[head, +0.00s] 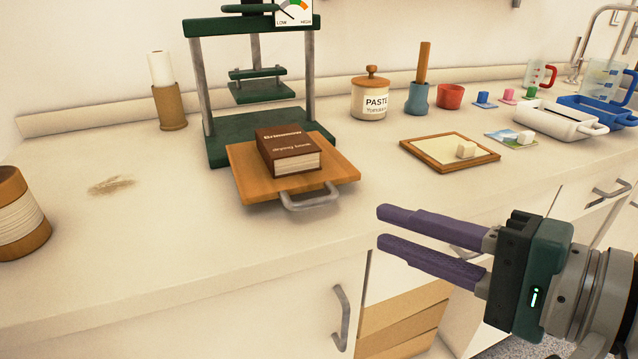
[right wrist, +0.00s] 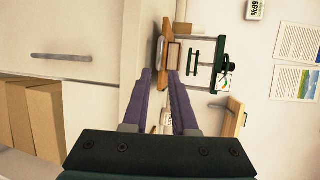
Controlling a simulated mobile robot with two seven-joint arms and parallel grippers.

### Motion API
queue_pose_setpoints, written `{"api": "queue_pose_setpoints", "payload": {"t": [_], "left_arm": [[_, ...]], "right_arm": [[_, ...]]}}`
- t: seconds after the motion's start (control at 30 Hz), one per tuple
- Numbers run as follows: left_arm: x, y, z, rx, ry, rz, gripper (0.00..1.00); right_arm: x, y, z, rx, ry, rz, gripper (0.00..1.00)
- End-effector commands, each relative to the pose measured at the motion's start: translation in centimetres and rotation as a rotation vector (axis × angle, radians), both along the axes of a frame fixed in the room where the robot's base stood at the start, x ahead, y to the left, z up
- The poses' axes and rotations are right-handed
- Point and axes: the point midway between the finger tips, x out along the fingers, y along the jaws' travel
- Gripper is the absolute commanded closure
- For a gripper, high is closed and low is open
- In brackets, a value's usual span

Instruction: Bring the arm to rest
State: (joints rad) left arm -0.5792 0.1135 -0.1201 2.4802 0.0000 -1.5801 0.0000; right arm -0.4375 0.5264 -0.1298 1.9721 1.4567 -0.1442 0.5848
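My right gripper (head: 380,226) comes in from the right in the head view, in front of the counter's front edge. Its two purple fingers are apart with nothing between them. In the right wrist view the fingers (right wrist: 160,75) also stand apart and empty, pointing toward the press. My left gripper is in neither view.
A brown book (head: 287,153) lies on a wooden board (head: 245,182) with a metal handle, at the green press (head: 228,146). A framed panel (head: 415,152), a paste jar (head: 370,98) and a white tray (head: 548,120) stand right on the counter.

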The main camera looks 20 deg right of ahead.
Motion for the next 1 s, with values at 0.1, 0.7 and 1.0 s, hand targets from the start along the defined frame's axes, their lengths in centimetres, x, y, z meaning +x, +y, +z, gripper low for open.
{"api": "queue_pose_setpoints", "payload": {"t": [0.1,0.7,1.0], "left_arm": [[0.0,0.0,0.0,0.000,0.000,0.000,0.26],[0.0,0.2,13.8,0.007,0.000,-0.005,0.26],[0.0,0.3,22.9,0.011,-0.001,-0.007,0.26]], "right_arm": [[0.0,0.0,0.0,0.000,0.000,0.000,0.74],[-8.8,8.0,9.2,-0.821,-0.023,0.638,0.74],[-15.9,-0.5,15.8,-1.437,0.373,0.918,0.74]]}}
